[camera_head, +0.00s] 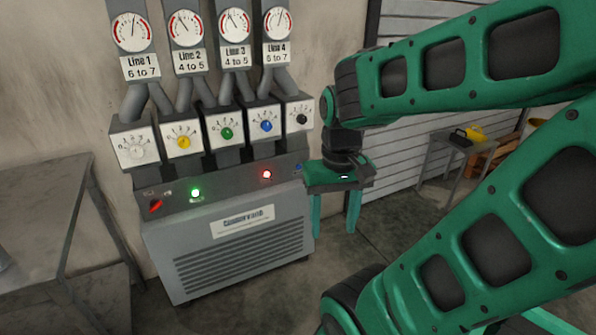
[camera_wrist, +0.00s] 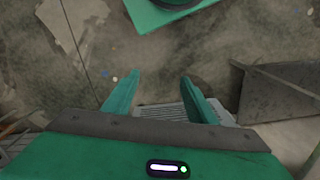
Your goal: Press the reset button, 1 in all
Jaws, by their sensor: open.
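The grey console (camera_head: 235,235) stands against the wall, with a sloped top strip of controls. On the strip are a red switch (camera_head: 155,206) at the left, a lit green lamp (camera_head: 195,193), a lit red lamp (camera_head: 266,174) and a small blue button (camera_head: 298,167) at the right end. I cannot read which one is labelled reset. My gripper (camera_head: 335,232) points down beside the console's right end, open and empty, apart from the controls. In the wrist view its two fingers (camera_wrist: 158,90) are spread, with part of the louvred console (camera_wrist: 165,112) showing between them.
Above the strip are several dials with coloured knobs (camera_head: 227,133) and round gauges (camera_head: 235,24) labelled Line 1 to Line 4. A grey metal table (camera_head: 45,205) stands at the left. A small table (camera_head: 440,165) with a yellow item (camera_head: 470,133) stands at the back right. Floor in front is clear.

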